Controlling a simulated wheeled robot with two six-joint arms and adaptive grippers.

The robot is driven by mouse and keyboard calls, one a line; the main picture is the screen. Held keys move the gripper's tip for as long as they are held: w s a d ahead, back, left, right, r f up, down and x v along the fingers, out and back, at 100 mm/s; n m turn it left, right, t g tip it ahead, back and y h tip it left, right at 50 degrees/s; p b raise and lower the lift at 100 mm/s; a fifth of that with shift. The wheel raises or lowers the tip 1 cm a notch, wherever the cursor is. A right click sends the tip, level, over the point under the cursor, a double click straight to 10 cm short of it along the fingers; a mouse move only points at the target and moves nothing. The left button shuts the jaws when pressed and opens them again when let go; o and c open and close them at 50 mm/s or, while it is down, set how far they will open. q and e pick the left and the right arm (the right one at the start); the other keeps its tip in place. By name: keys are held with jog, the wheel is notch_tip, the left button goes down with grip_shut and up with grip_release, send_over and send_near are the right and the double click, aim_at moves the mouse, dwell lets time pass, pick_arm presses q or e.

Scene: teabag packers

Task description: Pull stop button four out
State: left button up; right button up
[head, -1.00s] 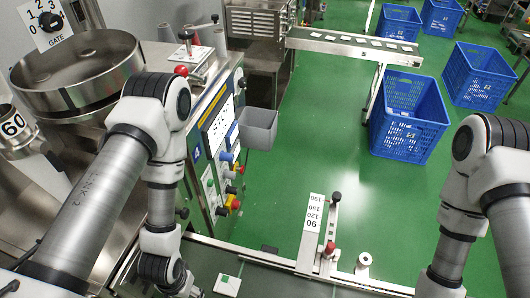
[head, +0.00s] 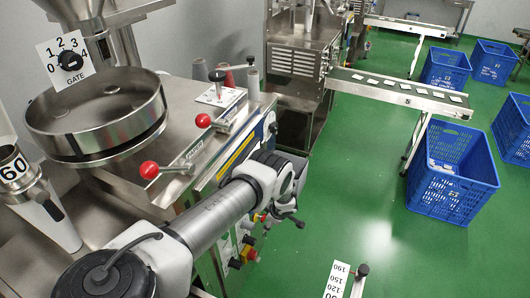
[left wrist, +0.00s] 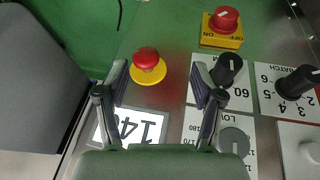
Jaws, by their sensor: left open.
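The stop button, a red mushroom head on a yellow round base, stands on the machine's control panel. It shows in the left wrist view (left wrist: 146,62) and low on the panel in the head view (head: 250,253). My left gripper (left wrist: 158,68) is open and empty, its fingers on either side of the button in the picture. The gap in depth cannot be told. In the head view my left arm reaches across the panel, and the gripper is small and partly hidden. My right gripper is not in view. No number four label is readable beside the button.
A red rotary ON/OFF switch on a yellow plate (left wrist: 222,38) and black dial knobs (left wrist: 228,67) sit close on the right. A grey bin (left wrist: 35,75) is at the left.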

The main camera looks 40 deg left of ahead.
aim_at(261, 217)
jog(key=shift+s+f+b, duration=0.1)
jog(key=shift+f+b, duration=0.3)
jog(key=shift+b, duration=0.05)
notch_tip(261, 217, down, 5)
jog(key=b, duration=0.4)
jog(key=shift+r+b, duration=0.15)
jog(key=shift+b, duration=0.15)
pick_arm(q)
jog(key=shift+n+y, duration=0.4)
jog(key=shift+n, duration=0.2)
jog(key=a+f, duration=0.1)
jog(key=f, duration=0.1)
jog(key=w+a+f, duration=0.1)
jog(key=a+f, duration=0.1)
jog(key=w+a+f, duration=0.1)
jog(key=a+f, duration=0.1)
jog(key=shift+a+f, duration=0.1)
jog(key=shift+a, duration=0.1)
